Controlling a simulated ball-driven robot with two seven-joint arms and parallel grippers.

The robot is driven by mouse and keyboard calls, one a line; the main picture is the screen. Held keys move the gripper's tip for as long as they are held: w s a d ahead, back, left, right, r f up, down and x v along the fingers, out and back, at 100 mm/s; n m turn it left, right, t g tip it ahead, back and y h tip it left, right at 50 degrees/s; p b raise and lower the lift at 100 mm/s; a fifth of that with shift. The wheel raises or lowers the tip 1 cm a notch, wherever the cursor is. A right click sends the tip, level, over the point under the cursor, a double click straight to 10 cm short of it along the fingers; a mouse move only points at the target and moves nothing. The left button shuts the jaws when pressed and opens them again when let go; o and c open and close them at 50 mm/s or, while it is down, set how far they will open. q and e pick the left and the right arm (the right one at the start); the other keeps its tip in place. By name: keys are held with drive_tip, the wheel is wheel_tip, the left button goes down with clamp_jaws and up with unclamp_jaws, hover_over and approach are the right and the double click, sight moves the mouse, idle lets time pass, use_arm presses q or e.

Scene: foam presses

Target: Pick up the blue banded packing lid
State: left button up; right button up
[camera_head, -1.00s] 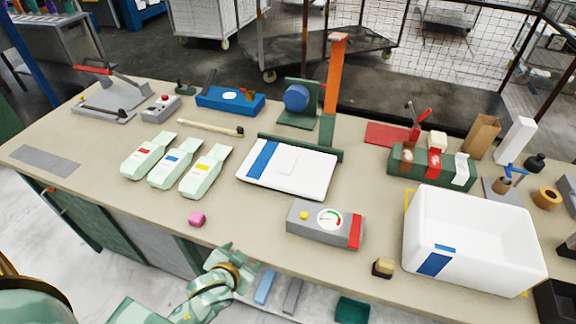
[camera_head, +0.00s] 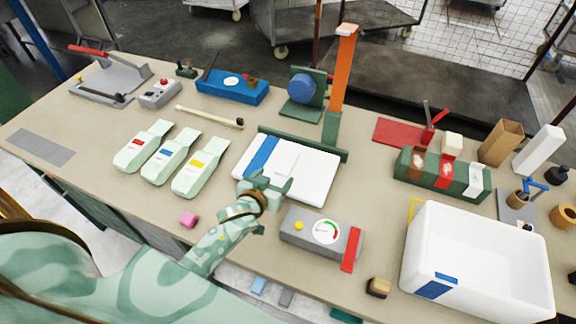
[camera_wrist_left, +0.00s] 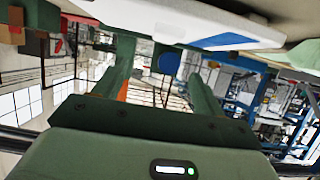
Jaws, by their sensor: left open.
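The blue banded packing lid (camera_head: 318,178) is a flat white slab with a blue band near its left end. It lies flat on the bench, along a green strip at its back edge. My left gripper (camera_head: 270,180) is at the lid's front left edge and hides part of it. In the left wrist view the gripper (camera_wrist_left: 160,65) shows two spread fingers with nothing between them. The lid (camera_wrist_left: 165,18) crosses the top of that view, beside the fingers. I cannot tell whether they touch it. My right gripper is in neither view.
A grey gauge box (camera_head: 318,237) stands in front of the lid. A white bin (camera_head: 478,250) stands at the right. An orange post (camera_head: 344,70) rises behind the lid.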

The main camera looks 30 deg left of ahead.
sight(286, 164)
use_arm(q)
drive_tip(key=b+x, duration=0.1)
drive_tip(key=x, duration=0.4)
drive_tip(key=shift+w+f, duration=0.25)
drive_tip(key=shift+w, duration=0.2)
drive_tip(key=shift+w+a+f, duration=0.15)
drive_tip(key=shift+f, duration=0.1)
drive_tip(key=w+f+b, duration=0.2)
drive_tip(key=w, duration=0.1)
drive_tip(key=shift+a+f, duration=0.25)
drive_tip(key=shift+a, duration=0.1)
drive_tip(key=shift+w+f, duration=0.1)
drive_tip(key=shift+w, duration=0.35)
drive_tip(key=shift+s, duration=0.1)
drive_tip(key=shift+c, duration=0.6)
drive_tip(key=c, duration=0.9)
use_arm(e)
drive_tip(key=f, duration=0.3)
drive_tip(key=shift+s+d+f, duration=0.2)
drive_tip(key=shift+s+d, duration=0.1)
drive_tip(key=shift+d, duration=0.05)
